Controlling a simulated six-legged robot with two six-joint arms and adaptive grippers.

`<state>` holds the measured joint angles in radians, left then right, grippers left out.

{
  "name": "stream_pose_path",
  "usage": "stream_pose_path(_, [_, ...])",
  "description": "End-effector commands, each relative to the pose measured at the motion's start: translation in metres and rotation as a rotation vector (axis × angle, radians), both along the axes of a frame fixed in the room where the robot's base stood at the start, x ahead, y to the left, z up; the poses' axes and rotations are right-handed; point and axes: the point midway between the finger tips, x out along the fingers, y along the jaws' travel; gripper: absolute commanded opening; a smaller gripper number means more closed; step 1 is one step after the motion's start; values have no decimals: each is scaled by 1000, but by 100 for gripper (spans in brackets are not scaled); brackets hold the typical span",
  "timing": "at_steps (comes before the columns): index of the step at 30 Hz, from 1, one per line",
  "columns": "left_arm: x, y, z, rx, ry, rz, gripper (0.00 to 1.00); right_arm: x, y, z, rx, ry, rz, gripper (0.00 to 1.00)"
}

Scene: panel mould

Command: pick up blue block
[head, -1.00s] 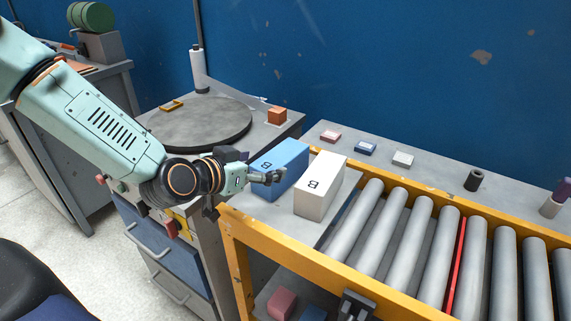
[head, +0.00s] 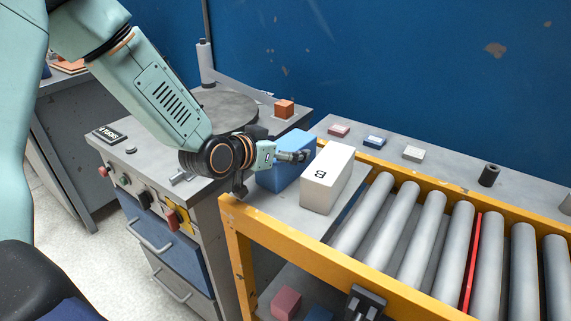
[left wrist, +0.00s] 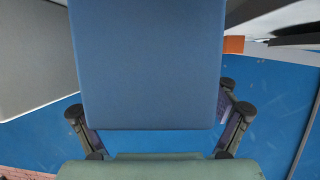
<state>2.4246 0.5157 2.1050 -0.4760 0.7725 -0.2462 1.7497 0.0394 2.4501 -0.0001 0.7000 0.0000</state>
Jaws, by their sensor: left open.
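The blue block (head: 283,172) stands on the grey plate at the near end of the roller conveyor, left of a white block (head: 327,179) marked 8. My left gripper (head: 298,156) is over the blue block's top and hides part of it. In the left wrist view the blue block (left wrist: 152,65) fills the middle, and the open fingers (left wrist: 160,128) show at either side of its lower end. Contact cannot be made out. The white block (left wrist: 35,55) stands close by on the left there. My right gripper is out of view.
The conveyor's yellow rail (head: 300,254) and grey rollers (head: 395,222) lie in front and to the right. A workbench with a round turntable (head: 226,108) and an orange cube (head: 284,109) is behind. Small blocks (head: 374,142) line the back ledge.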

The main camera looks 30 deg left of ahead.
Motion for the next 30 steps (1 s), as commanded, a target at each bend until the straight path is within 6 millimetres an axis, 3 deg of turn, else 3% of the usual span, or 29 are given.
stream_pose_path(9, [4,-1,-1,0,1,-1,86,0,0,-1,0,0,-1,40])
stream_pose_path(30, [4,-1,0,0,-1,0,26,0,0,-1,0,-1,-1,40])
